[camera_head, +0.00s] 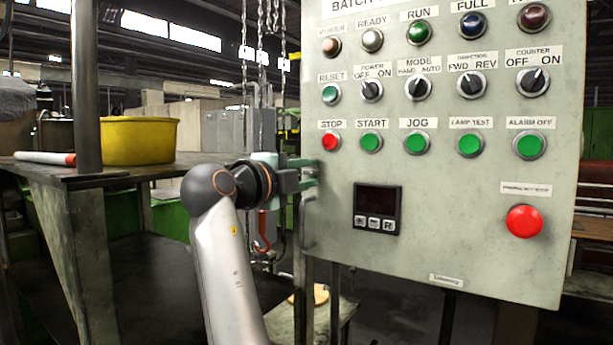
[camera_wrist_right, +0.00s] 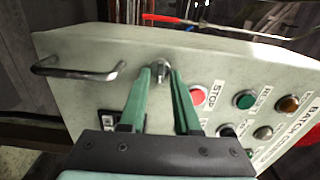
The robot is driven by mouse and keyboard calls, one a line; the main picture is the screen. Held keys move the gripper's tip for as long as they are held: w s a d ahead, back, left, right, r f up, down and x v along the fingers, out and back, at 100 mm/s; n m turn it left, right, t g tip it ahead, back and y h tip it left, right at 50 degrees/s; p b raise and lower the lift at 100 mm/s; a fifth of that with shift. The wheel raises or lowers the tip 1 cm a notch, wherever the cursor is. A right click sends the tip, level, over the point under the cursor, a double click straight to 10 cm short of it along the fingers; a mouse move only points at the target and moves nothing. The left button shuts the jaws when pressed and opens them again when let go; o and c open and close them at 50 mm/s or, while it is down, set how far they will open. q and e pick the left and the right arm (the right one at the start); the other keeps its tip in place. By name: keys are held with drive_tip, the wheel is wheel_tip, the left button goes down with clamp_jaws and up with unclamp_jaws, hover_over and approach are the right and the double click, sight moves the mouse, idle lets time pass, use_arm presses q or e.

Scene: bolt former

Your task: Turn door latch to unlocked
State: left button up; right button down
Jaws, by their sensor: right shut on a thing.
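The control panel door (camera_head: 450,260) is a pale grey cabinet front. Its door latch (camera_wrist_right: 159,66) is a small silver knob near the panel's edge, close to the red STOP button, in the right wrist view. My right gripper (camera_wrist_right: 160,74) has its two green fingers on either side of the latch and is shut on it. In the head view my right gripper (camera_head: 308,174) reaches the panel's left edge and hides the latch. I cannot tell the latch's exact turn angle. My left gripper is not in view.
A metal door handle (camera_wrist_right: 75,68) sits beside the latch. Buttons and switches, including the red STOP button (camera_head: 330,142) and a large red emergency button (camera_head: 524,222), cover the panel. A yellow tub (camera_head: 140,140) stands on a bench at left. Chains (camera_head: 262,50) hang behind.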

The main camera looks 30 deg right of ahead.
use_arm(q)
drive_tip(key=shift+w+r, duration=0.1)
use_arm(e)
drive_tip(key=shift+m, duration=0.3)
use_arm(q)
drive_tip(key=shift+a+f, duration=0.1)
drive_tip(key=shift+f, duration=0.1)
use_arm(e)
drive_tip(key=c, duration=0.6)
unclamp_jaws()
drive_tip(key=shift+s+a, duration=0.15)
drive_tip(key=shift+a, duration=0.25)
use_arm(q)
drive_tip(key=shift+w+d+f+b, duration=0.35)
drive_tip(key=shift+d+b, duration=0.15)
drive_tip(key=shift+b, duration=0.4)
use_arm(e)
drive_tip(key=v, duration=1.1)
drive_tip(key=shift+s+a, duration=0.2)
drive_tip(key=shift+a, duration=0.05)
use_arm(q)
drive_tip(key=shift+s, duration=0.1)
